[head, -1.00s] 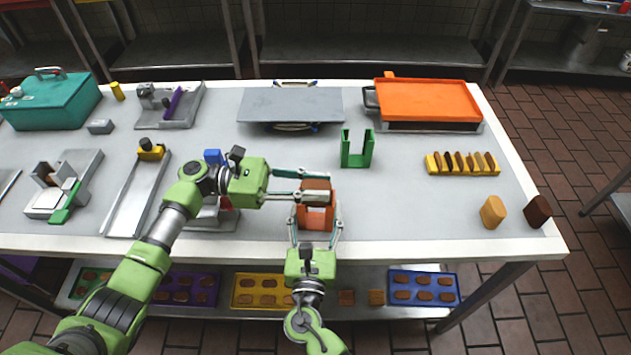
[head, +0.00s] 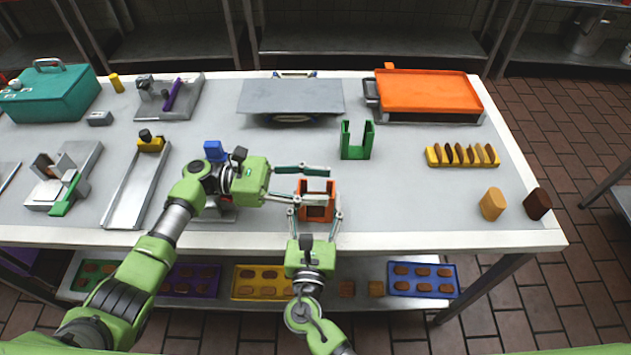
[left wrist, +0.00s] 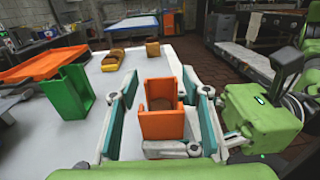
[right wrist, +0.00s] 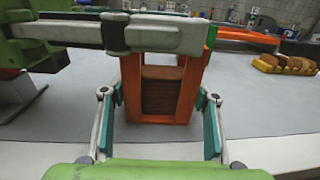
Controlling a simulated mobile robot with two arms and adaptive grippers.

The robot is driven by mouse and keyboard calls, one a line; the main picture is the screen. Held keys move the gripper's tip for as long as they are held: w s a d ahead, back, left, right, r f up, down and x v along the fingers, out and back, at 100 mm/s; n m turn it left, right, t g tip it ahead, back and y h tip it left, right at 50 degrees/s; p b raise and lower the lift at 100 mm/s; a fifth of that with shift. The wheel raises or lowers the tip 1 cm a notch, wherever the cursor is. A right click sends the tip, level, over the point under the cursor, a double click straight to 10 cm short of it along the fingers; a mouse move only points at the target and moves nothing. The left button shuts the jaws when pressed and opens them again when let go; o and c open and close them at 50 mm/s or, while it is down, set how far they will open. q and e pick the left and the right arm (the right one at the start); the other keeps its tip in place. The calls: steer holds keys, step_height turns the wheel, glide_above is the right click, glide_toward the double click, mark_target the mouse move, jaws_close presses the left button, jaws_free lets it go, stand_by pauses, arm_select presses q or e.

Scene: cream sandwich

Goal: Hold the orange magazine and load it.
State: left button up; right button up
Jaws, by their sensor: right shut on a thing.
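The orange magazine (head: 331,191) stands upright near the table's front edge, with brown biscuits (right wrist: 162,92) low inside it in the right wrist view. My right gripper (head: 317,214) is shut on the magazine, one finger on each side. My left gripper (head: 328,184) is open, its fingers spread around the magazine's top with nothing held between them. The magazine also shows between the left fingers in the left wrist view (left wrist: 163,124). One left finger crosses in front of the magazine's upper part in the right wrist view.
A green U-shaped holder (head: 357,153) stands behind the magazine. A yellow rack of biscuits (head: 463,162), a tan block (head: 493,204) and a dark brown block (head: 537,204) are at right. A metal slide (head: 135,190) lies left.

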arm_select(q)
step_height(320, 180, up, 10)
stand_by(0.7)
arm_select(e)
steer(key=o, duration=1.3)
